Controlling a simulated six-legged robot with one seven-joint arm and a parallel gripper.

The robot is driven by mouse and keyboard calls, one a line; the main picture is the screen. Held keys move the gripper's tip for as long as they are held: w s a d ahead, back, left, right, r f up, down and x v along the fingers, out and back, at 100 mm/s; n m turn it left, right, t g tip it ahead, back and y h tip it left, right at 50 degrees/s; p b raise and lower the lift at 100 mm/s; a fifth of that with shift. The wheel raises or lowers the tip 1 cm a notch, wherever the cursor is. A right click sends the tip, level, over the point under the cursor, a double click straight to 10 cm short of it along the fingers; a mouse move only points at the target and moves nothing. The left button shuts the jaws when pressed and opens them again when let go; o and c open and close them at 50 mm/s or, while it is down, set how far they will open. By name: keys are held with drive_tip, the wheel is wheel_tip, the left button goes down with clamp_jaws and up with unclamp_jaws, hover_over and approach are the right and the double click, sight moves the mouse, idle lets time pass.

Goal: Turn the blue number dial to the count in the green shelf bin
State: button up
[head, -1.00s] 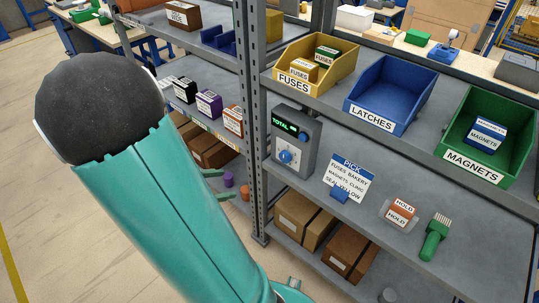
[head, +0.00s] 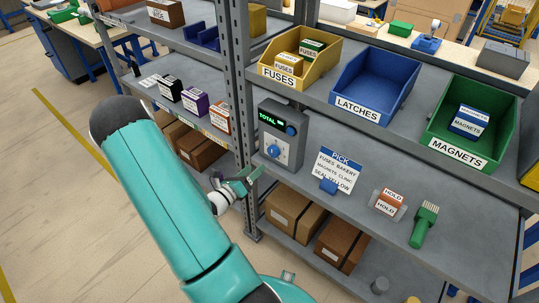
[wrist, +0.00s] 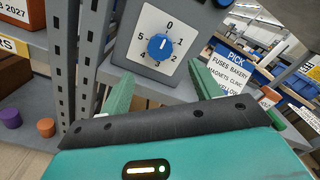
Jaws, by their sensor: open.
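The blue dial (head: 273,151) sits on the white face of a grey counter box reading TOTAL. In the wrist view the dial (wrist: 160,46) is ringed by 0 at the top and 1 to 5 clockwise; I cannot clearly read its pointer. The green bin (head: 459,152), labelled MAGNETS, is on the shelf at right and holds a blue-and-white MAGNETS box (head: 470,121); whether another hides behind it I cannot tell. My gripper (head: 246,182) is open and empty, below and left of the dial; its green fingers (wrist: 161,76) stand apart, short of the dial.
A shelf upright (head: 238,110) stands left of the counter box, close to my gripper. A PICK card (head: 336,171), a HOLD box (head: 388,203) and a green brush (head: 425,224) lie to the right. A yellow FUSES bin (head: 303,58) and blue LATCHES bin (head: 372,88) are above.

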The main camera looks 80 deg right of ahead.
sight(272, 153)
drive_tip(key=x, duration=0.9)
drive_tip(key=shift+s+d, duration=0.2)
drive_tip(key=shift+d, duration=0.15)
drive_tip(key=c, duration=1)
drive_tip(key=shift+o, duration=0.2)
drive_tip(key=shift+m, duration=0.5)
drive_tip(key=m, duration=0.4)
drive_tip(key=shift+m, duration=0.3)
drive_tip(key=m, duration=0.4)
drive_tip(key=shift+m, duration=0.4)
